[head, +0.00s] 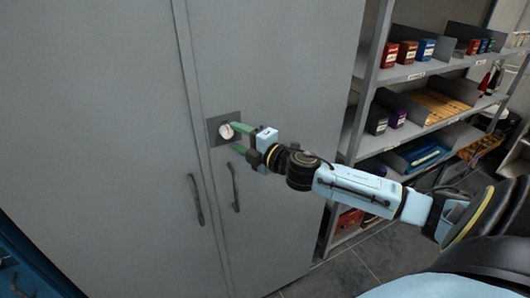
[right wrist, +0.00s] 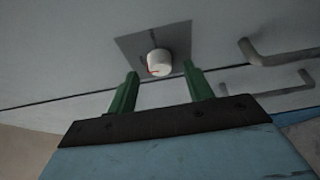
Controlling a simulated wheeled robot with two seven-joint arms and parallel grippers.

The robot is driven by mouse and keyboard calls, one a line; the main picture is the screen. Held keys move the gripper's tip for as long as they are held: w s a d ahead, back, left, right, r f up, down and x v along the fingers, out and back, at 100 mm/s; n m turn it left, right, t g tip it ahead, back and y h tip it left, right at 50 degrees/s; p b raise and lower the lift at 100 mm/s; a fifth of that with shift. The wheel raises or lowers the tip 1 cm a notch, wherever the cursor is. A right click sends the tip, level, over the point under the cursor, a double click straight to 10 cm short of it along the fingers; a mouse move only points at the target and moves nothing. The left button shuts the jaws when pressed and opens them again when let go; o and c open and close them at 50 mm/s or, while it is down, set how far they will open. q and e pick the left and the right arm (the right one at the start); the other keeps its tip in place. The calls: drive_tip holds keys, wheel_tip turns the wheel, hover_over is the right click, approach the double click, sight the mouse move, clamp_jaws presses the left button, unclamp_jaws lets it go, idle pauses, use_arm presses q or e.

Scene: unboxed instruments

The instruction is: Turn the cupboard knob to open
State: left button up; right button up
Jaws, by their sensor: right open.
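The cupboard (head: 275,75) is grey with two doors. A round white knob (head: 226,131) sits on a dark square plate (head: 213,124) on the right-hand door. In the right wrist view the knob (right wrist: 159,63) has a red mark on its lower left, and the plate (right wrist: 135,45) has a dark line above the knob. My right gripper (head: 238,138) is open, its green fingers pointing at the knob. In the right wrist view the fingertips (right wrist: 161,74) lie on either side below the knob, with nothing between them; contact is not visible. My left gripper is not in view.
Two dark bar handles, a left one (head: 195,200) and a right one (head: 234,187), hang below the knob on either side of the door seam. A metal shelf unit (head: 432,66) with boxes and trays stands to the right. Grey floor (head: 340,272) shows below.

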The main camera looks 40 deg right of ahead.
drive_tip(key=s+d+b, duration=0.1)
drive_tip(key=s+b, duration=0.1)
drive_tip(key=s, duration=0.9)
drive_tip(key=shift+d, duration=0.35)
drive_tip(key=shift+w, duration=0.1)
